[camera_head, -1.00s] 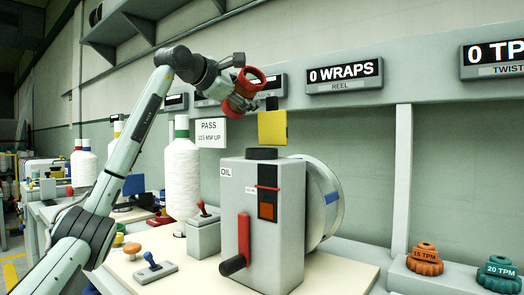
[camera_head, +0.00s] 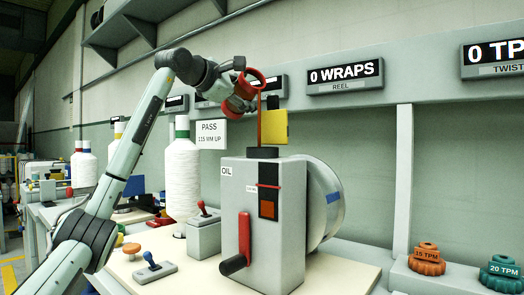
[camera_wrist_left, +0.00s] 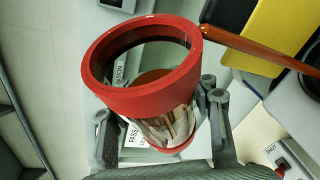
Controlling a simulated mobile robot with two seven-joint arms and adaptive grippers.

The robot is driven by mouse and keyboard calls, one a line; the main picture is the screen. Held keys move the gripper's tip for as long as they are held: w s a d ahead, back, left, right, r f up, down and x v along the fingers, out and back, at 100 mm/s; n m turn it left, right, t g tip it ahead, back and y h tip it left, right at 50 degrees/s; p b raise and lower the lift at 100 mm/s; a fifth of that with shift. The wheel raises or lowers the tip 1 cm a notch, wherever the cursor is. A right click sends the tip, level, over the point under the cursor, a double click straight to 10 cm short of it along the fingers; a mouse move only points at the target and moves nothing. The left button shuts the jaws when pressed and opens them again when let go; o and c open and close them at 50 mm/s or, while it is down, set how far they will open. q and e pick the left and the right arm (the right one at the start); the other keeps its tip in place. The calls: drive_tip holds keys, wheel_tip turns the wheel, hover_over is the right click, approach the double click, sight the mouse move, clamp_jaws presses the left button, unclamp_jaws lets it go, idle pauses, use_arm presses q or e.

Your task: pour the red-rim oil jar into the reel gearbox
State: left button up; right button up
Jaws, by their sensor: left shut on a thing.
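The red-rim oil jar (camera_head: 256,76) is a clear jar with red ends, tilted in the air above the reel gearbox (camera_head: 275,225). My left gripper (camera_head: 236,92) is shut on it; in the left wrist view the fingers (camera_wrist_left: 163,128) sit on either side of the jar (camera_wrist_left: 140,97). An orange-brown stream of oil (camera_head: 259,118) falls from the rim to the black filler neck (camera_head: 262,153) on top of the gearbox. The stream also leaves the rim in the left wrist view (camera_wrist_left: 255,48). Some brown oil shows inside the jar. My right gripper is not in view.
A yellow plate (camera_head: 274,127) stands just behind the filler neck. A grey reel drum (camera_head: 325,205) is beside the gearbox, and a red crank lever (camera_head: 243,240) is on its front. A white thread cone (camera_head: 182,180) and a PASS sign (camera_head: 211,134) are to the left.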

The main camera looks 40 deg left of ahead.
use_arm(q)
drive_tip(key=shift+w+d, duration=0.1)
drive_tip(key=shift+s, duration=0.25)
drive_tip(key=shift+w, duration=0.25)
drive_tip(key=shift+s+r, duration=0.1)
drive_tip(key=shift+s, duration=0.15)
drive_tip(key=shift+w+m, duration=0.25)
drive_tip(key=shift+m, duration=0.05)
drive_tip(key=shift+s+r, duration=0.15)
drive_tip(key=shift+s, duration=0.1)
drive_tip(key=shift+r+m+t, duration=0.15)
drive_tip(key=shift+m+t, duration=0.15)
drive_tip(key=shift+w, duration=0.15)
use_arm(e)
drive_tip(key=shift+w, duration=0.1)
